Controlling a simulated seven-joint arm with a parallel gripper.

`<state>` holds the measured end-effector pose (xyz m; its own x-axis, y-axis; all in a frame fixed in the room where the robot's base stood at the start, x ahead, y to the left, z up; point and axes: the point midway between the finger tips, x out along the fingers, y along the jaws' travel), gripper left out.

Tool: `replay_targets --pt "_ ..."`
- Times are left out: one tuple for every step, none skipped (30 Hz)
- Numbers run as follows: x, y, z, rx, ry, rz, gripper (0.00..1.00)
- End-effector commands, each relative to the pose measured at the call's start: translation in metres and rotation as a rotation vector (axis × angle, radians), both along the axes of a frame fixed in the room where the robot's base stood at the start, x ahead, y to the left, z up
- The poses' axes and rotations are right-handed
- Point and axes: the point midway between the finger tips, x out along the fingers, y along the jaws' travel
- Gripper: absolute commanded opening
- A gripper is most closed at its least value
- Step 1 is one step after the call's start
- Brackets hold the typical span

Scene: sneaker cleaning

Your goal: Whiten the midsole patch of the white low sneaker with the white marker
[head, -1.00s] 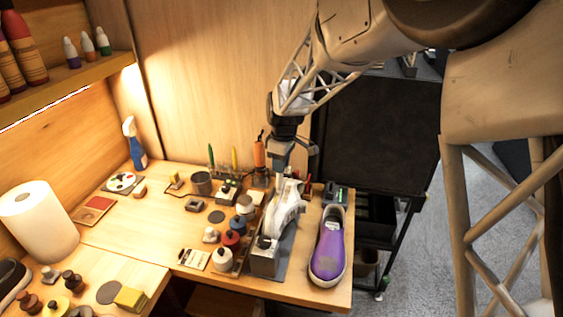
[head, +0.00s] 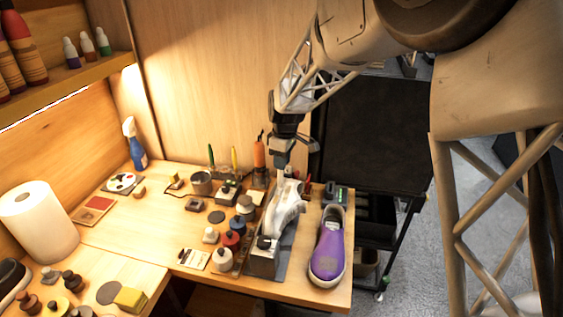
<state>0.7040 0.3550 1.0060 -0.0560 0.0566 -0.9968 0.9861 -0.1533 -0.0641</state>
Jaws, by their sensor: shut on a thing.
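The white low sneaker (head: 284,209) sits on a grey stand (head: 264,262) near the right part of the bench. My gripper (head: 283,166) is right above the sneaker's far end, pointing down. It is shut on the white marker, which is too small and too much covered by the fingers to make out clearly. I cannot tell whether the marker tip touches the sneaker. The midsole patch is not clear at this size.
A purple shoe (head: 328,250) stands to the right, near the bench edge. Small bottles, such as a red-capped one (head: 231,240), stand close on the left. Upright tools, including an orange one (head: 259,153), are behind. A black cart (head: 375,130) stands beyond the bench.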

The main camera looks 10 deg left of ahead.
Motion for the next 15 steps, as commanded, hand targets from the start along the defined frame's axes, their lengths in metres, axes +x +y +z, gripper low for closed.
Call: replay_targets --pt "-0.001 0.000 0.000 0.000 0.000 0.000 0.00" --pt "-0.002 0.000 0.000 0.000 0.000 0.000 0.00" --pt "-0.003 0.000 0.000 0.000 0.000 0.000 0.00" --pt "-0.004 0.000 0.000 0.000 0.000 0.000 0.00" --pt "-0.005 0.000 0.000 0.000 0.000 0.000 0.00" --pt "-0.006 0.000 0.001 0.000 0.000 0.000 0.00" --pt "-0.008 0.000 0.001 0.000 0.000 0.000 0.00" --pt "-0.009 0.000 0.001 0.000 0.000 0.000 0.00" --pt "-0.011 0.000 0.001 0.000 0.000 0.000 0.00" --pt "-0.012 0.000 0.001 0.000 0.000 0.000 0.00" --pt "-0.013 0.000 0.001 0.000 0.000 0.000 0.00" --pt "-0.015 0.000 0.001 0.000 0.000 0.000 0.00" --pt "-0.016 0.000 0.001 0.000 0.000 0.000 0.00" --pt "-0.018 0.000 0.001 0.000 0.000 0.000 0.00" --pt "-0.019 0.000 0.001 0.000 0.001 0.000 0.00"
